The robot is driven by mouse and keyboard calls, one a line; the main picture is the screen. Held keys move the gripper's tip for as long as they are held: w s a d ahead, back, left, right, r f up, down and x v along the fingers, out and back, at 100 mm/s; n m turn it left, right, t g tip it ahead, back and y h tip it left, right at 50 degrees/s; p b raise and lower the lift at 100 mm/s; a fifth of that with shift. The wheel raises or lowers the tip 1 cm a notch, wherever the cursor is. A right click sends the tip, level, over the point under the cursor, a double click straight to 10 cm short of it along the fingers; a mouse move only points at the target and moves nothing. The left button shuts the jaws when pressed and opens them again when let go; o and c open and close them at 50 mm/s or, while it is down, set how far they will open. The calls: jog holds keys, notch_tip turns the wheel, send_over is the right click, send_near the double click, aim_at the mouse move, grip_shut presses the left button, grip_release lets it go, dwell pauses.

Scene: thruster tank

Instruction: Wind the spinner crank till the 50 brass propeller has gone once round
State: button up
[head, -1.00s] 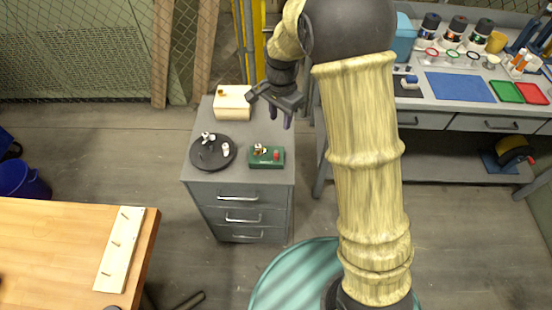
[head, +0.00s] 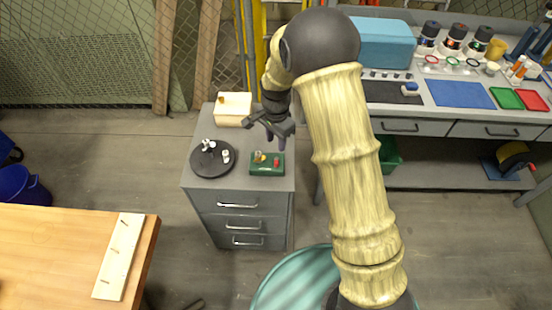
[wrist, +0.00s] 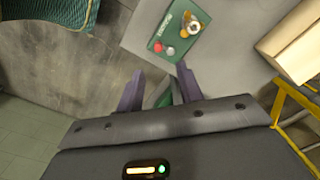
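A small green box (head: 266,170) sits on the grey drawer cabinet. In the wrist view the green box (wrist: 168,22) carries a brass-coloured piece with a pale round centre (wrist: 194,26), a red knob (wrist: 157,46) and a grey knob (wrist: 170,51). I cannot make out a crank handle or the number 50. My gripper (head: 275,136) hangs above the back of the green box, apart from it. In the wrist view my gripper (wrist: 160,82) has its two purple fingers apart with nothing held between them.
On the grey cabinet (head: 245,185), a black disc (head: 212,170) with small white pieces stands left of the green box and a cream block (head: 233,108) stands behind. Yellow rails (head: 262,50) rise behind the cabinet. A workbench (head: 470,120) stands at the right, a wooden table (head: 60,240) at front left.

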aim_at(276, 162)
notch_tip(276, 162, down, 10)
jog(key=shift+s+f+p, duration=0.15)
jog(key=shift+p, duration=0.25)
grip_shut()
